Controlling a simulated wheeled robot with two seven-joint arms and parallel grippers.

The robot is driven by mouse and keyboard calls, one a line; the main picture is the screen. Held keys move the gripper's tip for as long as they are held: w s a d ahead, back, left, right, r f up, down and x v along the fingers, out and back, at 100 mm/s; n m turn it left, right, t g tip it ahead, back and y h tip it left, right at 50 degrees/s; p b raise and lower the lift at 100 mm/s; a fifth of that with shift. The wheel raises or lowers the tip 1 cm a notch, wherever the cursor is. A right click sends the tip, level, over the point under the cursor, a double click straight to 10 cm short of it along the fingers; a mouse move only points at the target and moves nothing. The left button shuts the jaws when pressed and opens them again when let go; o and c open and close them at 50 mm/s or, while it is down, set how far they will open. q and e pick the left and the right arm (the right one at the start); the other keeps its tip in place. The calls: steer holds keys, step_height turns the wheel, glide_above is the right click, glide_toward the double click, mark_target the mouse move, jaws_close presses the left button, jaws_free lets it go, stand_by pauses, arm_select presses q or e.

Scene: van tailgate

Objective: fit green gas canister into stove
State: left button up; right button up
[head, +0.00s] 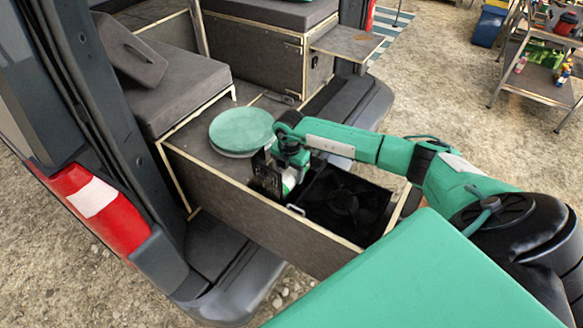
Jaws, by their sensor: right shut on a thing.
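The black stove (345,203) sits in the right part of the pulled-out wooden drawer at the van's rear, its burner facing up. My right gripper (283,178) reaches in from the right and points down at the left end of the stove. It is shut on the green gas canister (289,184), of which only a small green and white part shows. The gripper hides the rest, so I cannot tell whether the canister touches the stove. My left gripper is not in view.
Green plates (240,131) are stacked on the drawer top just left of my right gripper. The wooden drawer front (250,212) stands before the stove. A grey cushion (180,85) lies behind. A metal shelf (535,83) with goods stands at the far right.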

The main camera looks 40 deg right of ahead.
steer(key=shift+s+a+f, duration=0.15)
steer(key=shift+a+f, duration=0.2)
steer(key=shift+f, duration=0.05)
steer(key=shift+s+a+f+b, duration=0.1)
steer(key=shift+a+f+b, duration=0.1)
steer(key=shift+f+b, duration=0.25)
steer(key=shift+s+a+f, duration=0.15)
steer(key=shift+f, duration=0.4)
steer(key=c, duration=0.5)
steer(key=shift+s+a+f+b, duration=0.1)
steer(key=shift+a+f+b, duration=0.05)
steer(key=shift+f+b, duration=0.35)
steer(key=shift+a+f+b, duration=0.1)
steer(key=shift+f+b, duration=0.25)
steer(key=shift+f, duration=0.25)
jaws_close()
steer(key=shift+f+b, duration=0.35)
steer(key=shift+f, duration=0.2)
steer(key=shift+s+f, duration=0.15)
steer(key=shift+f, duration=0.05)
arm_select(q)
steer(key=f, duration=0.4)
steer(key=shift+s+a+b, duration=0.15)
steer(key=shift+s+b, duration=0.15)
arm_select(e)
steer(key=shift+f, duration=0.3)
